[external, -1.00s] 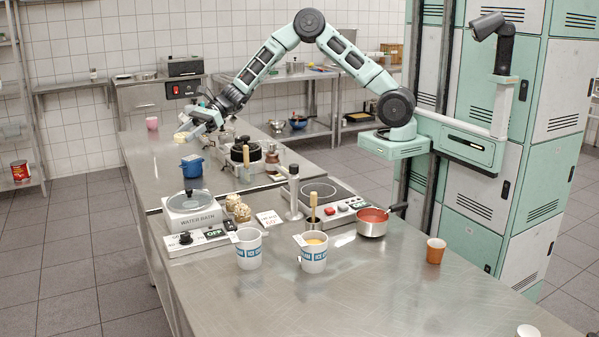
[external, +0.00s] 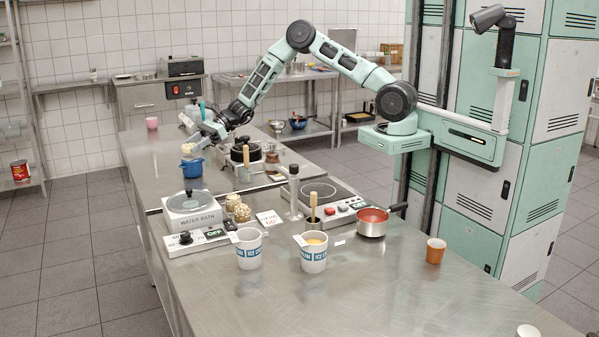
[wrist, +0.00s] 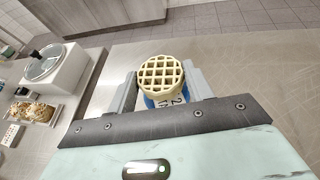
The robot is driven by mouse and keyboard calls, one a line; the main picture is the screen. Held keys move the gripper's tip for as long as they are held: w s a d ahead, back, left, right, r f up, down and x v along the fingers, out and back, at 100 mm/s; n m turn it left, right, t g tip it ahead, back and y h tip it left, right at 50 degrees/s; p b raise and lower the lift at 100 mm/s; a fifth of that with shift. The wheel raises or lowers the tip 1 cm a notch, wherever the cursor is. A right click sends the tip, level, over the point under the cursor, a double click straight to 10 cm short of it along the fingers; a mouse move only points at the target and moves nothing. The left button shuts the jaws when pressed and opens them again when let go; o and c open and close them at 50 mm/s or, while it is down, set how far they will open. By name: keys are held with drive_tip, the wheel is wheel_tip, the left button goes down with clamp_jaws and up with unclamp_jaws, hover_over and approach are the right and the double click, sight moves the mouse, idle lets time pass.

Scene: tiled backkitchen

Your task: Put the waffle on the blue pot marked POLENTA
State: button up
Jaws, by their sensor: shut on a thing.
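The waffle (wrist: 160,74) is round and pale yellow with a grid face. In the wrist view it sits between the two fingers of my gripper (wrist: 160,88), which is shut on it. The blue pot (external: 192,168) stands on the steel counter at the left in the external view, below my gripper (external: 190,136). In the wrist view a bit of the blue pot (wrist: 149,102) shows behind the waffle, with part of a pale label; most of it is hidden. I cannot read POLENTA on it.
A water bath unit (external: 192,212) with two waffle-like pastries beside it stands nearer the camera. A dark-lidded pot (external: 240,152) on a burner stands right of the blue pot. A pink cup (external: 152,123) stands farther back. The counter left of the blue pot is clear.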

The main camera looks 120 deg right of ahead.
drive_tip(key=shift+f, duration=1)
drive_tip(key=shift+f, duration=0.2)
drive_tip(key=o, duration=1)
drive_tip(key=shift+r, duration=0.15)
drive_tip(key=shift+r, duration=0.15)
drive_tip(key=b+v, duration=0.2)
drive_tip(key=v, duration=1)
